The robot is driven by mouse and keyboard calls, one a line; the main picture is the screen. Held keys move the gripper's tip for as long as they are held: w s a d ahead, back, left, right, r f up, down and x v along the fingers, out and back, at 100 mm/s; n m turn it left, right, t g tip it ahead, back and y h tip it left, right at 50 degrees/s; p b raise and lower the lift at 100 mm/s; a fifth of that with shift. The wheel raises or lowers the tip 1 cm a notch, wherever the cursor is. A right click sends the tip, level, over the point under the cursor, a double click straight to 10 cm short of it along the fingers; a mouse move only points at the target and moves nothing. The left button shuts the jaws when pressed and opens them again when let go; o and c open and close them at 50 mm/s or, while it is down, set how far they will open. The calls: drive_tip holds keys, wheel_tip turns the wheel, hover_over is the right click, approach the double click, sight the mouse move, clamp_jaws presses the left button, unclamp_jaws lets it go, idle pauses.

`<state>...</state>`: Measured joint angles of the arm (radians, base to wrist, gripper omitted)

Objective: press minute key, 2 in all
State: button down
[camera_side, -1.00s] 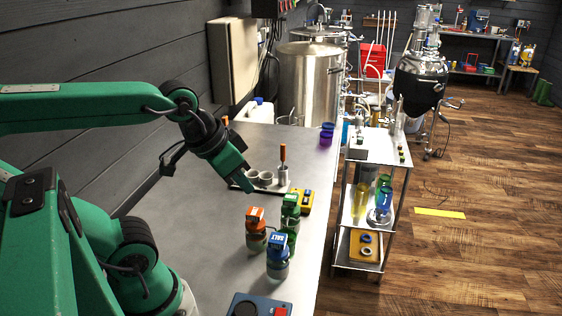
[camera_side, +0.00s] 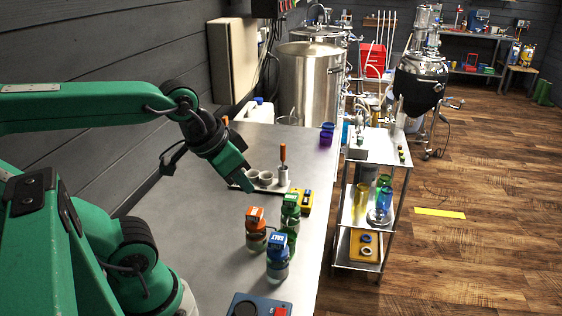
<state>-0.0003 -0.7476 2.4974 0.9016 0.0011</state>
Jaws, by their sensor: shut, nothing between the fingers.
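My gripper (camera_side: 247,186) is shut and empty. It points down and to the right above the steel bench, near the white tray of cups. A small yellow device with a dark face (camera_side: 306,200) lies on the bench to the right of my gripper, partly hidden by a green-capped jar. A blue box (camera_side: 243,305) with a dark round part and a red part is cut off at the bottom edge. I cannot make out a minute key on either; it is too small or hidden. My fingertips appear apart from both devices.
Jars with orange (camera_side: 256,231), green (camera_side: 290,210) and blue (camera_side: 277,258) caps stand close together in front of the yellow device. A white tray (camera_side: 241,187) holds cups and an orange-handled tool (camera_side: 283,160). The bench (camera_side: 190,222) left of the jars is clear.

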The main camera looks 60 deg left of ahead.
drive_tip(key=shift+w+r+g, duration=0.5)
drive_tip(key=shift+w+r, duration=0.2)
drive_tip(key=shift+w, duration=0.3)
drive_tip(key=m+g+h, duration=0.2)
drive_tip(key=m+g, duration=0.3)
drive_tip(key=g, duration=0.7)
hover_over(307, 199)
wheel_tip(307, 199, down, 12)
drive_tip(key=shift+f, duration=0.25)
drive_tip(key=shift+f, duration=0.15)
drive_tip(key=shift+f, duration=4.25)
